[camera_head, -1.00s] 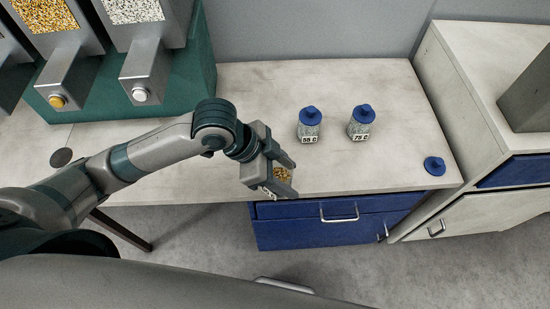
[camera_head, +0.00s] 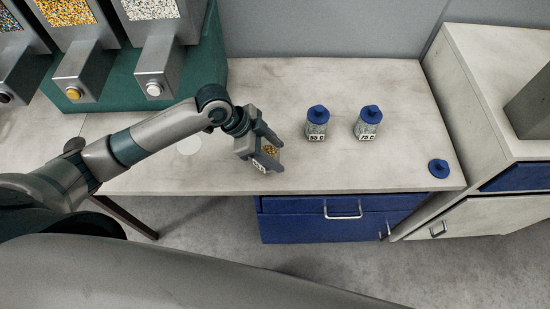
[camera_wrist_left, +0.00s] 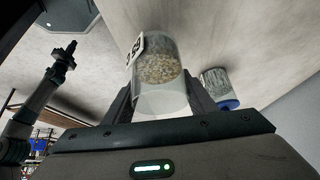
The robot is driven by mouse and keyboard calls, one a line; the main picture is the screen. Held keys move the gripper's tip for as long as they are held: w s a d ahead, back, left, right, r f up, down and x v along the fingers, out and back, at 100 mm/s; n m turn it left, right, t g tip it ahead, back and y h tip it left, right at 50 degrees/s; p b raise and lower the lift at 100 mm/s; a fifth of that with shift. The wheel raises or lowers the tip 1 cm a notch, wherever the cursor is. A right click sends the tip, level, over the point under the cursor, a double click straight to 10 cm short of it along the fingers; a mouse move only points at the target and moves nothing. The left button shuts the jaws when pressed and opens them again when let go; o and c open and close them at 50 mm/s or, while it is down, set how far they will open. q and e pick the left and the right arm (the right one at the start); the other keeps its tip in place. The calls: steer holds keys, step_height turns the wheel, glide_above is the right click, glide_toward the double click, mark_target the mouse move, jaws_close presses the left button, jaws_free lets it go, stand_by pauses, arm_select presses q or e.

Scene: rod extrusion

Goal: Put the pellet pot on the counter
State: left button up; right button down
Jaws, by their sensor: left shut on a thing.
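The pellet pot (camera_head: 269,152) is a small clear pot with yellowish pellets and a white label, with no lid on it in the head view. My left gripper (camera_head: 267,145) is shut on it, over the counter (camera_head: 300,178) near its front edge. In the left wrist view the pot (camera_wrist_left: 160,75) sits between the fingers (camera_wrist_left: 158,100), its pellets showing through the wall. I cannot tell whether its base touches the counter.
Two blue-lidded jars, labelled 55 C (camera_head: 317,122) and 75 C (camera_head: 368,122), stand right of the gripper. A loose blue lid (camera_head: 439,168) lies at the counter's right end. Hoppers on a green stand (camera_head: 190,75) are at the back left. The counter between has free room.

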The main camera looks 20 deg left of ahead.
arm_select(q)
steer(key=shift+f+p, duration=0.7)
steer(key=shift+f, duration=1.25)
steer(key=shift+f, duration=0.15)
steer(key=o, duration=1.5)
steer(key=shift+c, duration=0.2)
steer(key=b+v, duration=0.2)
steer(key=v, duration=1)
steer(key=shift+b, duration=0.35)
